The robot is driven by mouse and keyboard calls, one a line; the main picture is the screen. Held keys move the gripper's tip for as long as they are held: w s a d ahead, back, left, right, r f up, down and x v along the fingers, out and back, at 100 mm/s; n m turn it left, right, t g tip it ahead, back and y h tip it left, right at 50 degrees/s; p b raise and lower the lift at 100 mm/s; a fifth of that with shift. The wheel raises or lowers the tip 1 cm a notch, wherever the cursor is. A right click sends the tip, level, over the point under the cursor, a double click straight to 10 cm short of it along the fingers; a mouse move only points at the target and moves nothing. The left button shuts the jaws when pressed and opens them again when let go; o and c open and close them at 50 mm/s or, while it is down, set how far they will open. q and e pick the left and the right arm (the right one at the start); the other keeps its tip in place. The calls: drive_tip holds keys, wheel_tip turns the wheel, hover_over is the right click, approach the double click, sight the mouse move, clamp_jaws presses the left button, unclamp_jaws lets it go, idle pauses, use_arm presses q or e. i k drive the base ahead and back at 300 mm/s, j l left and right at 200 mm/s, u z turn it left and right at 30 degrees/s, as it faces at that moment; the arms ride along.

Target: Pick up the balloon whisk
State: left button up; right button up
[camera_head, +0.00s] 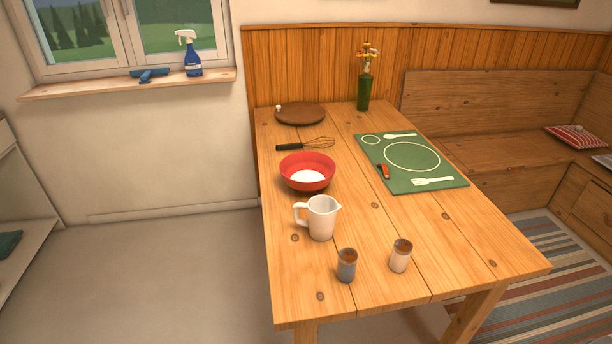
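The balloon whisk (306,145) lies flat on the wooden table, toward its back left. Its black handle points left and its wire loops point right. It lies between the round brown board behind it and the red bowl in front of it, apart from both as far as I can tell. Neither of my grippers shows in the head view.
On the wooden table (460,252) are a red bowl (294,178) with white contents, a white jug (321,222), two small cups (347,266) (400,256), a brown board (300,114), a green mat (372,153) and a flower bottle (364,93). Open floor (150,280) lies left.

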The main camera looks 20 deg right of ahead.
sight(296, 145)
drive_tip(key=i+j+z, duration=0.1)
drive_tip(key=z, duration=0.7)
drive_tip(key=i+j+z, duration=0.3)
drive_tip(key=j, duration=0.35)
drive_tip(key=i+j+z, duration=0.15)
drive_tip(key=i+j, duration=0.15)
drive_tip(key=i+j+z, duration=0.15)
drive_tip(key=j, duration=0.3)
drive_tip(key=i+j+z, duration=0.15)
drive_tip(key=j, duration=0.25)
drive_tip(key=i+j+z, duration=0.15)
drive_tip(key=j, duration=0.25)
drive_tip(key=k, duration=0.05)
